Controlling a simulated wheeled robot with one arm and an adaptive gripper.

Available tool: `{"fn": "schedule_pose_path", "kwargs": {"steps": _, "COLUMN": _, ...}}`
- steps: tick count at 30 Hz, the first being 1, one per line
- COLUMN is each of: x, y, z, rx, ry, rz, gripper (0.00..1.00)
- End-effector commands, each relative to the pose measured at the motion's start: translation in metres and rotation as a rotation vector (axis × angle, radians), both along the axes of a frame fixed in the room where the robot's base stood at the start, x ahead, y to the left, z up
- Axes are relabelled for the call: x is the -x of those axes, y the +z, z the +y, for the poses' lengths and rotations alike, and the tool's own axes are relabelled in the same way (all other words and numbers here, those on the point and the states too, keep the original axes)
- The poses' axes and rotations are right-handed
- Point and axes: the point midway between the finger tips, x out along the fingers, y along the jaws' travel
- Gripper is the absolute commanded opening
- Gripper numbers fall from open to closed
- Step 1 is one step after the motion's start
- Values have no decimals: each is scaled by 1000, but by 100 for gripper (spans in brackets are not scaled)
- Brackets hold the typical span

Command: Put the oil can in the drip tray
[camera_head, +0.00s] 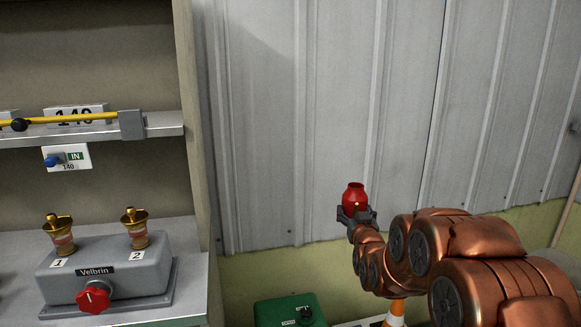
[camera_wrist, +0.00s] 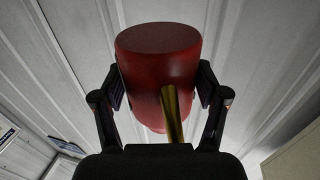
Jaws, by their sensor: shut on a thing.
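The red oil can (camera_head: 354,194) is held up in front of the corrugated wall, right of the shelf unit. My gripper (camera_head: 357,215) is shut on its lower part. In the wrist view the can (camera_wrist: 158,65) fills the space between the two fingers, with a brass-coloured tube (camera_wrist: 171,115) along its near side. The finger pads press on both sides of it. I cannot make out a drip tray in either view.
A green box (camera_head: 290,311) with a dark knob stands low at the bottom edge. A grey Velbrin unit (camera_head: 105,275) with two brass fittings and a red knob sits on the left shelf. An orange-and-white cone (camera_head: 396,314) shows below my arm. The wall area around the can is clear.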

Motion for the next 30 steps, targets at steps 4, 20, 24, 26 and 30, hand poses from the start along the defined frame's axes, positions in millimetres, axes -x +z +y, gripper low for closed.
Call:
{"fn": "schedule_pose_path", "kwargs": {"steps": 4, "x": 0, "y": 39, "z": 0, "rx": 1, "ry": 0, "rz": -2, "gripper": 25}}
{"fn": "schedule_pose_path", "kwargs": {"steps": 20, "x": 0, "y": 126, "z": 0, "rx": -1, "ry": -1, "rz": -2, "gripper": 25}}
{"fn": "schedule_pose_path", "kwargs": {"steps": 24, "x": 0, "y": 135, "z": 0, "rx": -1, "ry": -1, "rz": -2, "gripper": 25}}
{"fn": "schedule_pose_path", "kwargs": {"steps": 26, "x": 0, "y": 136, "z": 0, "rx": -1, "ry": -1, "rz": -1, "gripper": 25}}
{"fn": "schedule_pose_path", "kwargs": {"steps": 30, "x": 0, "y": 137, "z": 0, "rx": 0, "ry": -1, "rz": -1, "gripper": 25}}
